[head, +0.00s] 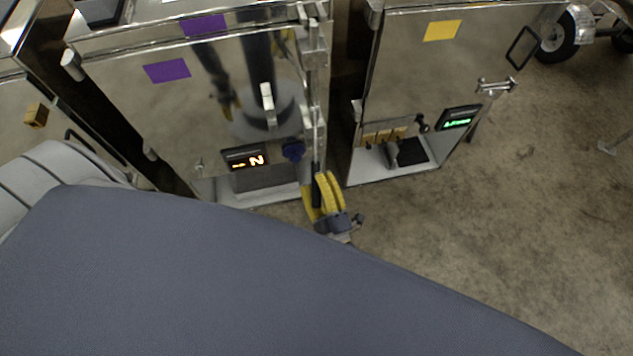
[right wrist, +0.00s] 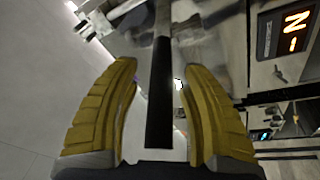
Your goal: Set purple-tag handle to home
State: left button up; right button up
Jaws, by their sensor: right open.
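The purple-tag unit is a shiny metal box with two purple tags (head: 167,70) in the head view. A black-gripped handle (right wrist: 159,95) on a metal shaft hangs at the box's right edge. My right gripper (head: 324,193), with yellow fingers, is at that edge, low down. In the right wrist view the open fingers (right wrist: 157,85) stand on either side of the black grip, with gaps showing on both sides. My left gripper is not in view.
A yellow-tag metal box (head: 405,75) with a green-lit display (head: 459,118) stands to the right, across a narrow gap. Bare floor (head: 520,220) lies at the right. My own grey-blue body part covers the lower left.

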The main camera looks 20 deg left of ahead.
jog(key=v, duration=1.2)
